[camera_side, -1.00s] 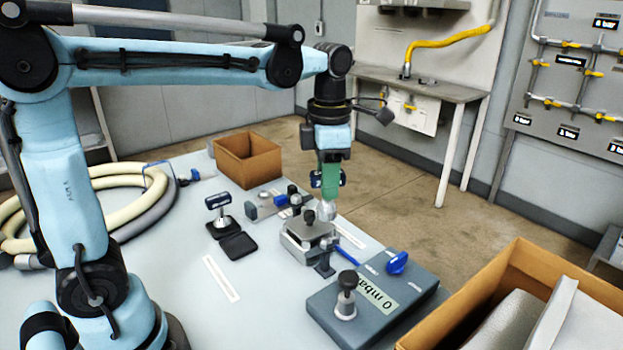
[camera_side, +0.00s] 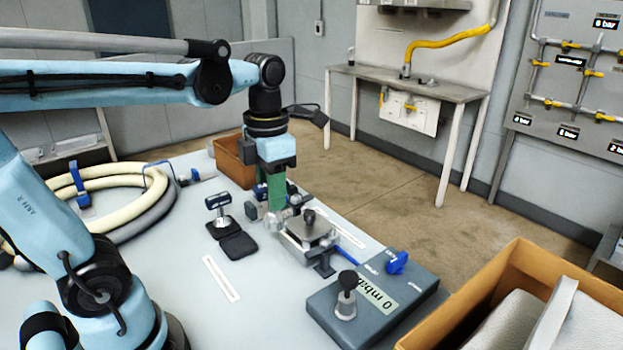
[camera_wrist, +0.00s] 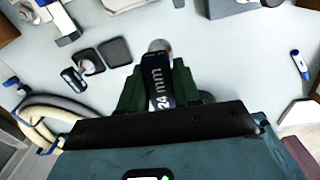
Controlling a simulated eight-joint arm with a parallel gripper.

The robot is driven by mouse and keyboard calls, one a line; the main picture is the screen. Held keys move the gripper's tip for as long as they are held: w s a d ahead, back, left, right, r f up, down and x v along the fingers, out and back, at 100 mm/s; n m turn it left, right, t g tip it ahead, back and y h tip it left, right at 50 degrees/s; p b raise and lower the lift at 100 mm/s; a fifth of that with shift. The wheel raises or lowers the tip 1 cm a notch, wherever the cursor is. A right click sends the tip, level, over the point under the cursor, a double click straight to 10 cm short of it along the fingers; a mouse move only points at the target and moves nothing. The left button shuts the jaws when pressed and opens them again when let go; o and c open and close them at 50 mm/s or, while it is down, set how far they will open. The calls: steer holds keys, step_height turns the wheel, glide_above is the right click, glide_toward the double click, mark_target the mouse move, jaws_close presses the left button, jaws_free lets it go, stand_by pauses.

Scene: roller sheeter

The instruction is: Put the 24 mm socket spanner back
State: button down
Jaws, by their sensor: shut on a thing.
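The 24 mm socket spanner (camera_wrist: 159,80) is between the green fingers of my gripper (camera_wrist: 158,92) in the wrist view. Its dark grip reads "24 mm" and its rounded metal end points away from the wrist. In the side view my gripper (camera_side: 277,205) hangs just left of the small metal press-like device (camera_side: 308,240); the fingers hide most of the spanner there.
A brown box (camera_side: 232,158) stands behind my gripper. A grey control box (camera_side: 375,310) reading "0 mbar" and a large open carton (camera_side: 480,318) are at the right. A coiled hose (camera_side: 125,222) lies at the left.

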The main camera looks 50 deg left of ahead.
steer(key=shift+s+a+f+n, duration=0.2)
steer(key=shift+s+f+n, duration=0.05)
steer(key=shift+s, duration=0.25)
steer(key=shift+s+a+f+n, duration=0.2)
steer(key=shift+s+n, duration=0.05)
steer(key=shift+s, duration=0.25)
steer(key=shift+s+a+f, duration=0.15)
steer(key=shift+a+f, duration=2.65)
steer(key=shift+a, duration=0.15)
steer(key=shift+s+a+f, duration=0.15)
steer(key=shift+a+f, duration=2.6)
steer(key=shift+a, duration=0.15)
steer(key=shift+f, duration=0.15)
steer(key=c, duration=0.8)
jaws_free()
